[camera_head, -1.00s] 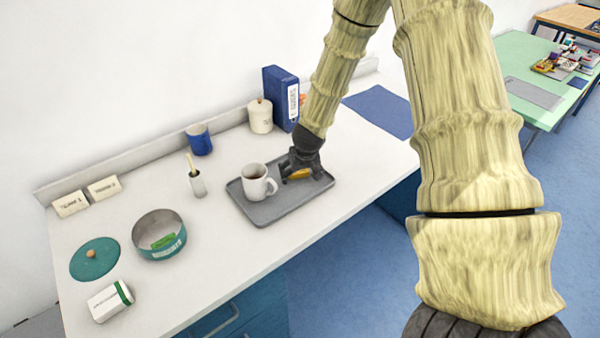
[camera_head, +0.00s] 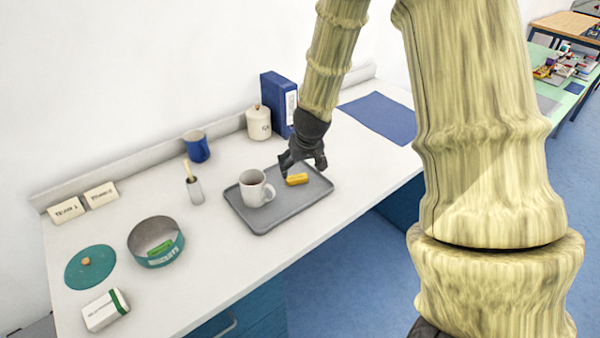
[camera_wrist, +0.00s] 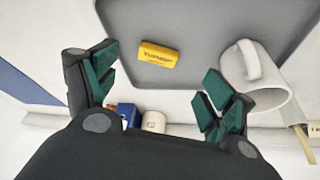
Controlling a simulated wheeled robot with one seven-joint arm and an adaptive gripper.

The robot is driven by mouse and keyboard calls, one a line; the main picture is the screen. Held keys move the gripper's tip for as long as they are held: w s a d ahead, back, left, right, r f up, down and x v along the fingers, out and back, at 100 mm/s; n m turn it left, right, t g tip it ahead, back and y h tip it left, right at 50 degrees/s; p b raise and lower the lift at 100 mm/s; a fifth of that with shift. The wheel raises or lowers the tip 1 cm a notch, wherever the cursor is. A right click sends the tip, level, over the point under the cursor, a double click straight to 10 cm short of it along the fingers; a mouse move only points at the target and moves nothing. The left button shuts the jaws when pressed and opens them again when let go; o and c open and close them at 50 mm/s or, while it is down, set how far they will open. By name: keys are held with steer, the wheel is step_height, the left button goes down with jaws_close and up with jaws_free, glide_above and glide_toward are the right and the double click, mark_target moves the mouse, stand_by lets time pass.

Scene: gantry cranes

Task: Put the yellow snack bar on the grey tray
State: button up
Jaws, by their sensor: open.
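The yellow snack bar (camera_head: 297,179) lies on the grey tray (camera_head: 272,219), toward the tray's right part, beside a white mug (camera_head: 254,188). In the wrist view the snack bar (camera_wrist: 158,56) lies flat on the tray (camera_wrist: 195,25), clear of both fingers. My gripper (camera_head: 304,167) is above the tray's back edge, close to the bar but apart from it. In the wrist view its green-padded fingers (camera_wrist: 163,82) are spread wide with nothing between them.
The mug (camera_wrist: 262,82) stands close to one finger in the wrist view. A white canister (camera_head: 259,122) and blue binder (camera_head: 279,100) stand behind the tray. A blue cup (camera_head: 196,146), a holder (camera_head: 195,188) and a teal tin (camera_head: 155,243) are to the left. A blue mat (camera_head: 380,116) lies right.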

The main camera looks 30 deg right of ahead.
steer(key=shift+v, duration=1.65)
